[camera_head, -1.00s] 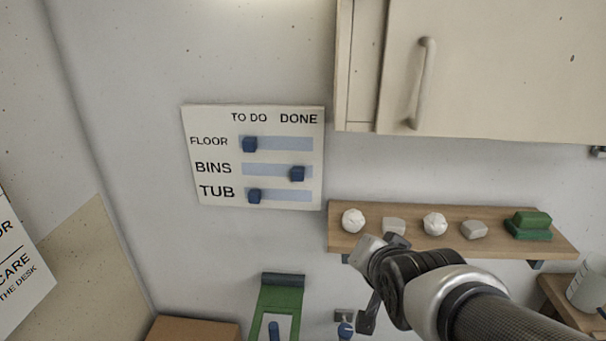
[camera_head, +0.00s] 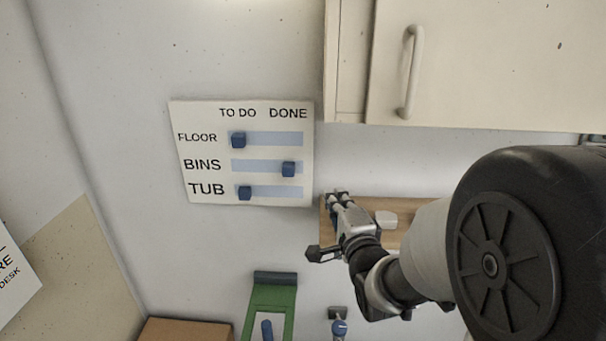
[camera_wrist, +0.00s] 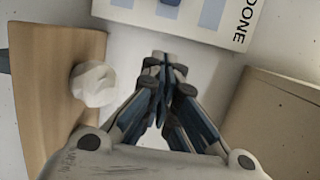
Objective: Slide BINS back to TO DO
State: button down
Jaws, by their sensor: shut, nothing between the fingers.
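The white chart board (camera_head: 213,108) hangs on the wall with rows FLOOR, BINS and TUB. The dark blue BINS slider (camera_head: 288,169) is at the right end of its pale strip, under DONE. The FLOOR slider (camera_head: 238,140) and TUB slider (camera_head: 245,193) are at the left, under TO DO. My gripper (camera_head: 338,194) is shut and empty, right of the board's lower right corner and apart from the slider. In the wrist view its closed fingertips (camera_wrist: 165,60) point toward the board's edge; the BINS slider (camera_wrist: 170,2) is partly cut off at the top.
A wooden shelf (camera_head: 390,228) is right of and below the board, partly hidden by my arm; a white lump (camera_wrist: 93,83) sits on it. A cabinet (camera_head: 350,65) hangs above right. A green holder (camera_head: 272,297) is below. The wall left of the board is clear.

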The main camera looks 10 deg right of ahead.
aim_at(289, 169)
jog(key=shift+w, duration=0.1)
jog(key=w, duration=0.6)
jog(key=w+a+b, duration=0.1)
jog(key=w, duration=0.3)
jog(key=shift+w, duration=0.1)
jog(key=a, duration=0.3)
jog(key=shift+w+a, duration=0.2)
jog(key=a+b, duration=0.1)
jog(key=a, duration=0.3)
jog(key=w+a+b, duration=0.1)
jog(key=a+b, duration=0.1)
jog(key=a, duration=0.2)
jog(key=w+a+b, duration=0.1)
jog(key=a, duration=0.3)
jog(key=shift+w+a, duration=0.2)
jog(key=shift+a, duration=0.15)
jog(key=shift+d+b, duration=0.15)
jog(key=shift+b, duration=0.15)
